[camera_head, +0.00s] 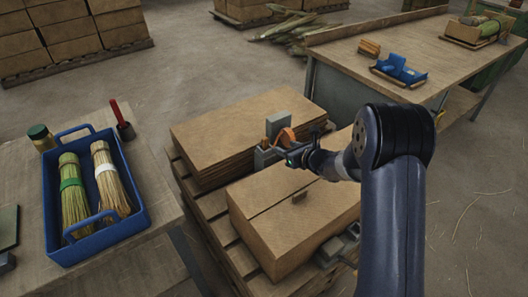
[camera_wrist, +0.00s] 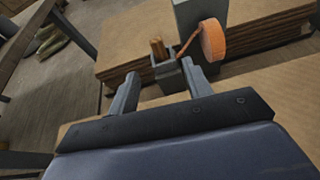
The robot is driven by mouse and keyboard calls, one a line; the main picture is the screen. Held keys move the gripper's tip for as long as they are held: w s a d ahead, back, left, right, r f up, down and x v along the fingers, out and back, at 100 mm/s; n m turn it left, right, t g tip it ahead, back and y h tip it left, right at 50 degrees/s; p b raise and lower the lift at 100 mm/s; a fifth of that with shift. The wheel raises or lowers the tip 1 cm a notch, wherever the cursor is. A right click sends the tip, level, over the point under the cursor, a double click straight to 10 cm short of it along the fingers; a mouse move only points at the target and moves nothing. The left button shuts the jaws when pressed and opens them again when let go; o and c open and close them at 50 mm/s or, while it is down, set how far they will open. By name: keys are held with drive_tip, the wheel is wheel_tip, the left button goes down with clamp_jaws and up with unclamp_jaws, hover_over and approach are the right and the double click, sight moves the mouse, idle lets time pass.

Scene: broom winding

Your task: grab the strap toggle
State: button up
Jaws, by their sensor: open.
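The strap toggle looks like a small wooden peg (camera_wrist: 158,48) standing in a grey holder (camera_wrist: 168,74). A thin brown strap runs from beside it up to an orange roll (camera_wrist: 213,39) on a grey upright plate. My gripper (camera_wrist: 160,76) is open and empty. Its two fingers point at the holder, with the peg beyond and between them in the wrist view. I cannot tell whether a finger touches the holder. In the head view the orange roll (camera_head: 286,136) shows just past my gripper, and the peg is small and unclear there.
Cardboard stacks (camera_head: 233,130) lie on a pallet, with a large carton (camera_head: 290,225) below my arm. A blue tray (camera_head: 137,213) with two brush bundles stands on the left table. A workbench (camera_head: 375,40) stands at back right.

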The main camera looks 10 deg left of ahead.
sight(266, 140)
drive_tip(key=shift+w+a+f+n+y, duration=0.1)
drive_tip(key=shift+a+f+n+y, duration=0.2)
drive_tip(key=shift+a+f, duration=0.35)
drive_tip(key=shift+p+x, duration=1.1)
drive_tip(key=shift+x, duration=3.9)
drive_tip(key=shift+w+r, duration=0.15)
clamp_jaws()
